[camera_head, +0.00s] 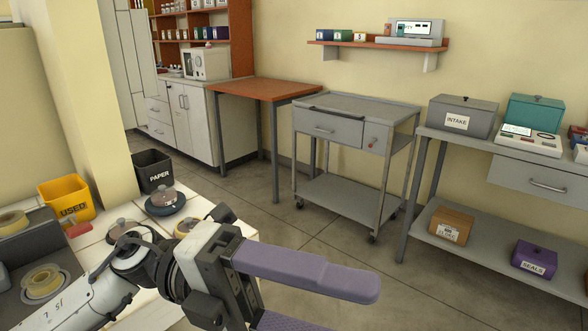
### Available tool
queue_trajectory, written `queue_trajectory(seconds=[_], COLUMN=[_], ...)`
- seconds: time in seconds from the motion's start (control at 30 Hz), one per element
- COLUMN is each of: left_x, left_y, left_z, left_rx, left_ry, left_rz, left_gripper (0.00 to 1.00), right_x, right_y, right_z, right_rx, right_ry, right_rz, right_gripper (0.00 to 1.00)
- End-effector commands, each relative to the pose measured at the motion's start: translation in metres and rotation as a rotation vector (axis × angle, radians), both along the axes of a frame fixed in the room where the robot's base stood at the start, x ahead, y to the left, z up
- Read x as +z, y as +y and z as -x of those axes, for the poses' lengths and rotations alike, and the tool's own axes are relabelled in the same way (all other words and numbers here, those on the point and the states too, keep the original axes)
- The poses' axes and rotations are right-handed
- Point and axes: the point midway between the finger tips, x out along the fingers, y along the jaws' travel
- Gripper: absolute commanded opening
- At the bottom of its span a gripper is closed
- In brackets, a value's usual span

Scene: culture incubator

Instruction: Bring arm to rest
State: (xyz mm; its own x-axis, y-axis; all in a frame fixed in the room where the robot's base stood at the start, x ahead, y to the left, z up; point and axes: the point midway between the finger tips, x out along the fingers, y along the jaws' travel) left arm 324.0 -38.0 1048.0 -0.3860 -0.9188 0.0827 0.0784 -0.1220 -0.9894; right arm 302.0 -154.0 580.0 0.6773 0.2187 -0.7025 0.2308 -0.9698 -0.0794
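My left arm comes in from the lower left, over the white worktop (175,213). My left gripper (335,306) has purple fingers. The upper finger reaches right over the floor, and the second finger is cut off by the bottom edge of the picture. A clear gap shows between the fingers, so the gripper is open, and nothing is seen between them. My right gripper is not in view.
Round knobbed items, including a dark one (165,203), stand on the worktop close behind my arm. A yellow "USED" bin (66,197) and black "PAPER" bin (153,170) are at its left. Floor is free before the grey cart (348,198). A grey bench (455,220) is at right.

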Motion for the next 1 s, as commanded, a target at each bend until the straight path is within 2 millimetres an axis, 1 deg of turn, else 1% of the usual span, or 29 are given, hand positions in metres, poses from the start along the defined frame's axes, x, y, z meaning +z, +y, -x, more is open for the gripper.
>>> queue_trajectory(seconds=[0.03,0.07,0.13,0.17,0.2,0.27,0.3,0.37,0.4,0.47,0.5,0.57,0.6,0.67,0.7,0.77,0.8,0.87,0.9,1.0], left_x=[0.010,0.015,0.019,0.017,0.012,-0.005,-0.022,-0.055,-0.081,-0.122,-0.151,-0.194,-0.223,-0.264,-0.291,-0.328,-0.350,-0.378,-0.394,-0.422], left_y=[-0.004,-0.005,0.000,0.003,0.010,0.024,0.035,0.054,0.067,0.086,0.098,0.115,0.125,0.140,0.149,0.161,0.167,0.176,0.181,0.189], left_z=[-0.012,-0.022,-0.049,-0.062,-0.080,-0.107,-0.123,-0.144,-0.155,-0.163,-0.164,-0.160,-0.153,-0.138,-0.125,-0.102,-0.085,-0.059,-0.043,-0.008], left_rx=[0.064,0.111,0.227,0.280,0.355,0.474,0.559,0.690,0.777,0.899,0.976,1.085,1.154,1.252,1.315,1.401,1.454,1.523,1.562,1.634], left_ry=[0.124,0.189,0.353,0.425,0.524,0.675,0.778,0.935,1.039,1.184,1.274,1.404,1.488,1.608,1.685,1.795,1.862,1.955,2.008,2.109], left_rz=[0.103,0.160,0.278,0.322,0.375,0.442,0.478,0.518,0.535,0.545,0.544,0.532,0.519,0.491,0.469,0.430,0.400,0.356,0.329,0.269], left_gripper=[0.71,0.71,0.71,0.71,0.71,0.71,0.71,0.71,0.71,0.71,0.71,0.71,0.71,0.71,0.71,0.71,0.71,0.71,0.71,0.71], right_x=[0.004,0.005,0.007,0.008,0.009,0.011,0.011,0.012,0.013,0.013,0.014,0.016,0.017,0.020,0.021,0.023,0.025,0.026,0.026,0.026], right_y=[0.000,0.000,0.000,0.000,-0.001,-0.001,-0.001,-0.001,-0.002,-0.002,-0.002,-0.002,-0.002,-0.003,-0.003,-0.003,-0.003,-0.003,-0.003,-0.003], right_z=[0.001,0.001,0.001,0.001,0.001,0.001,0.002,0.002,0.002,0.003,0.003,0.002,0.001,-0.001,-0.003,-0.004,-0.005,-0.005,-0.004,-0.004], right_rx=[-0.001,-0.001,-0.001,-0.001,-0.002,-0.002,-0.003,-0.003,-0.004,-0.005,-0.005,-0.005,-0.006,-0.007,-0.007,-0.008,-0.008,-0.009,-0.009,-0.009], right_ry=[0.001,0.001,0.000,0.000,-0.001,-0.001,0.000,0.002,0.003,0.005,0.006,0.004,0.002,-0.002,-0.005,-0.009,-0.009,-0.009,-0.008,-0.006], right_rz=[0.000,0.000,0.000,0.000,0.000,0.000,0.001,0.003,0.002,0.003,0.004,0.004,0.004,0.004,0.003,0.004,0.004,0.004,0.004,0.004], right_gripper=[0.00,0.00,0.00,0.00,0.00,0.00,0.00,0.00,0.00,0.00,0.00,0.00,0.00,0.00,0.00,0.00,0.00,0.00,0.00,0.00])
